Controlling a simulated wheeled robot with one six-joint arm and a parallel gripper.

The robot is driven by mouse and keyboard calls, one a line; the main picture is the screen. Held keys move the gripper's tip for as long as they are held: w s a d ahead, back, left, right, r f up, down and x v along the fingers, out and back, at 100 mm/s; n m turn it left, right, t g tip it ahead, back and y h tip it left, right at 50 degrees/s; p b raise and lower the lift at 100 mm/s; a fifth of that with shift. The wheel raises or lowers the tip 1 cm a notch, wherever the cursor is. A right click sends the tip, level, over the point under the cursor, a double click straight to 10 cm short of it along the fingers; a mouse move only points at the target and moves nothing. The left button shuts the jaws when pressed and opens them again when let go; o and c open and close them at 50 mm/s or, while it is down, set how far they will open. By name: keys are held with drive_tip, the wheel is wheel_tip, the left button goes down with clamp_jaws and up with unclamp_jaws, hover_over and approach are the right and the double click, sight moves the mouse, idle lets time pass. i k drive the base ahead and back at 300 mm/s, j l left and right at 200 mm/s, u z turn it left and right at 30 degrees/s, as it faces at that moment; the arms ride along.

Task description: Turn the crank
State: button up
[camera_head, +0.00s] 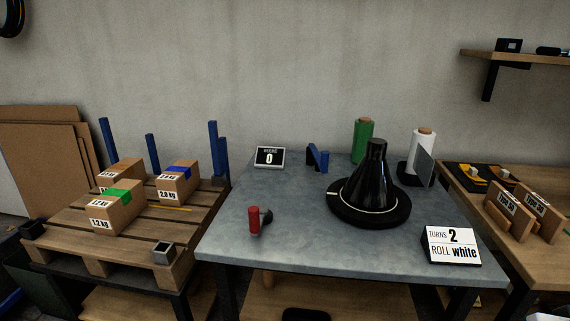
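A grey-topped table (300,238) stands in the middle of the head view. A short upright red cylinder (254,220) with a small black part (267,216) beside it stands near the table's front left; it looks like a crank handle, but its linkage cannot be made out. A round black base (345,213) with a glossy black cone (375,175) stands right of centre, a pale line on its rim. A small counter display (269,157) at the back left reads 0. A card (451,246) at the front right reads "TURNS 2 ROLL white". My gripper is not in view.
A green roll (363,142) and a white roll (423,146) stand at the table's back right. A blue bracket (318,158) stands at the back. Left is a pallet (75,228) with labelled boxes (118,207) and blue posts (213,150). A wooden bench (545,248) is right.

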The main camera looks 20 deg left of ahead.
sight(258, 215)
drive_tip(key=u, duration=1.25)
